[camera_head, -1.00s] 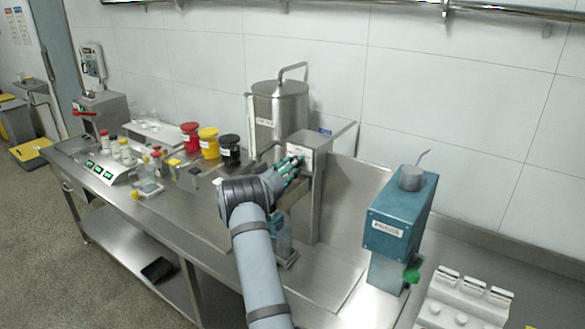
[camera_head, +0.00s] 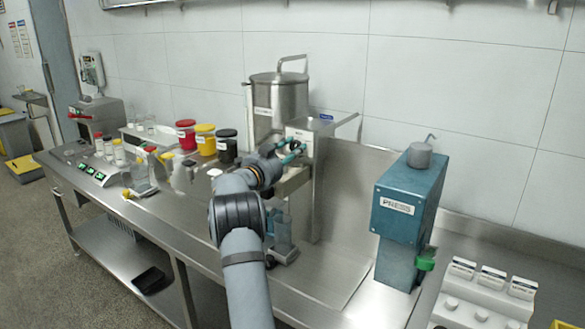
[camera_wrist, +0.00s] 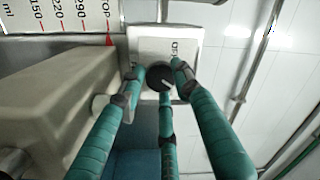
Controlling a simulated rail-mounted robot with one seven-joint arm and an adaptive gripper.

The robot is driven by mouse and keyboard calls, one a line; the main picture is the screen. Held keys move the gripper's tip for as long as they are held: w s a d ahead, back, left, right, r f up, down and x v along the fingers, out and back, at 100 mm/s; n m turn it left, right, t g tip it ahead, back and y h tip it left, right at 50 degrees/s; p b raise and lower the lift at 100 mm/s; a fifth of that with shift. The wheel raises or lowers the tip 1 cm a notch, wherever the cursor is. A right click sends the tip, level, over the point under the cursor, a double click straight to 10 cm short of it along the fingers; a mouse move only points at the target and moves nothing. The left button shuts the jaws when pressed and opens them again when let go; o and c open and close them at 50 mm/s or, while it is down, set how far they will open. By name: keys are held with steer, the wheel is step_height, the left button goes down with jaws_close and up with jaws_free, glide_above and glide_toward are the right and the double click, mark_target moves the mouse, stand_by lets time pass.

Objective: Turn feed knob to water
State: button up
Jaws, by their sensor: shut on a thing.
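The feed knob (camera_wrist: 159,78) is a round black knob with a white pointer mark, on a pale square plate (camera_wrist: 150,48) in the wrist view. Letters that look like "OFF" show on the plate beside the knob; no water label is legible. My gripper (camera_wrist: 158,82) has three teal fingers closed around the knob, with fingertips close to the plate. In the head view my gripper (camera_head: 294,153) reaches the front of the grey control box (camera_head: 299,134) on the mill stand. The knob is hidden there by the fingers.
A blue press (camera_head: 405,215) stands to the right. Black (camera_head: 227,147), yellow (camera_head: 206,141) and red (camera_head: 186,135) jars stand to the left. Clear containers (camera_head: 283,240) stand below my gripper.

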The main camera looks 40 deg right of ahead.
steer(key=shift+w+a+f+m+b, duration=0.1)
steer(key=shift+f+m+b, duration=0.15)
steer(key=shift+m+b, duration=0.35)
steer(key=shift+w+a+f+m+b, duration=0.1)
steer(key=shift+f+m+b, duration=0.1)
steer(key=shift+m+b, duration=0.4)
steer(key=shift+r+m+b, duration=0.2)
steer(key=shift+m+b, duration=0.55)
steer(key=shift+m, duration=0.45)
steer(key=shift+r, duration=0.1)
steer(key=o, duration=1.1)
steer(key=shift+w, duration=0.1)
steer(key=shift+c, duration=0.2)
steer(key=shift+o, duration=0.4)
steer(key=shift+r, duration=0.1)
steer(key=shift+d, duration=0.1)
